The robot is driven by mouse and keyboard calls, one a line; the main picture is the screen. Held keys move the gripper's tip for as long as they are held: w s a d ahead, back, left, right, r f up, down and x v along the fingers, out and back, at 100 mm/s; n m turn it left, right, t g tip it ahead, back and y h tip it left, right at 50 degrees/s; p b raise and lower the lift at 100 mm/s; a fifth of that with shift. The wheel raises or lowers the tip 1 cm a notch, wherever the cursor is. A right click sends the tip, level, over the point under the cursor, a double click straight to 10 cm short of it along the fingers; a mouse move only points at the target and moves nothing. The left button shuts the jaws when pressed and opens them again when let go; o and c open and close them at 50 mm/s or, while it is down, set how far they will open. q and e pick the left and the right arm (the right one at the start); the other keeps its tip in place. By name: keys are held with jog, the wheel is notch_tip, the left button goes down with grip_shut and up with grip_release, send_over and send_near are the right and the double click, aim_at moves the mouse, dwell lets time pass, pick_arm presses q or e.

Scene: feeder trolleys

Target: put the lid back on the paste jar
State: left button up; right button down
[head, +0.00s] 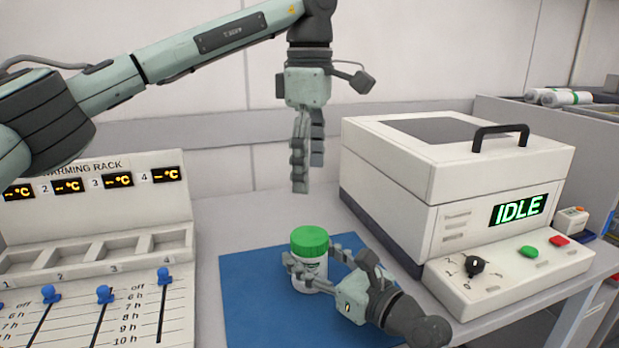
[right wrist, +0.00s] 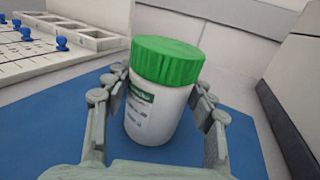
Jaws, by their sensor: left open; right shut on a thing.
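The paste jar (head: 312,272) is white with a dark label and stands on the blue mat (head: 250,300). The green lid (head: 309,239) sits on top of the jar; whether it is screwed tight cannot be told. In the right wrist view the jar (right wrist: 155,112) and the lid (right wrist: 168,60) fill the space between the fingers. My right gripper (head: 318,268) is shut on the jar's body, a finger on each side. My left gripper (head: 307,185) hangs above the jar, fingers down, open and empty, clear of the lid.
A warming rack (head: 95,225) with empty slots and blue sliders stands at the left. A white machine (head: 400,185) with an IDLE display and a black handle stands at the right. White rolls (head: 560,97) lie at the far right. The mat's left part is clear.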

jog(key=shift+c, duration=2.4)
grip_release()
jog(key=v, duration=1.2)
jog(key=shift+d, duration=0.1)
